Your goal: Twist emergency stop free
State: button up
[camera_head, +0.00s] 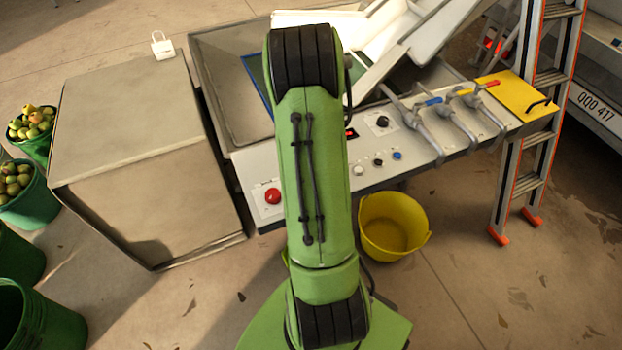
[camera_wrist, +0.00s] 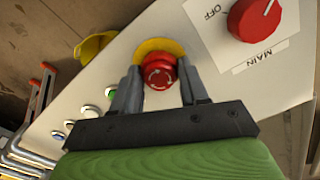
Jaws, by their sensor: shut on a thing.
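The emergency stop (camera_wrist: 159,73) is a round red button with white arrow marks on a yellow collar (camera_wrist: 150,47), in the upper middle of the wrist view. My gripper (camera_wrist: 160,78) has one grey finger on either side of the red head and is shut on it. In the head view my green arm hides both the button and my gripper.
A red MAIN knob (camera_wrist: 254,18) with an OFF label sits close by on the same panel; it also shows in the head view (camera_head: 272,196). Small buttons (camera_head: 378,161) and pipe valves (camera_head: 436,128) lie to the right. A yellow bucket (camera_head: 392,228) stands below.

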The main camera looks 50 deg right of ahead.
dwell(0.3)
jog(key=o, duration=1.1)
jog(key=shift+c, duration=0.2)
jog(key=shift+r, duration=0.1)
notch_tip(320, 180, up, 16)
jog(key=p, duration=0.4)
jog(key=shift+f, duration=0.2)
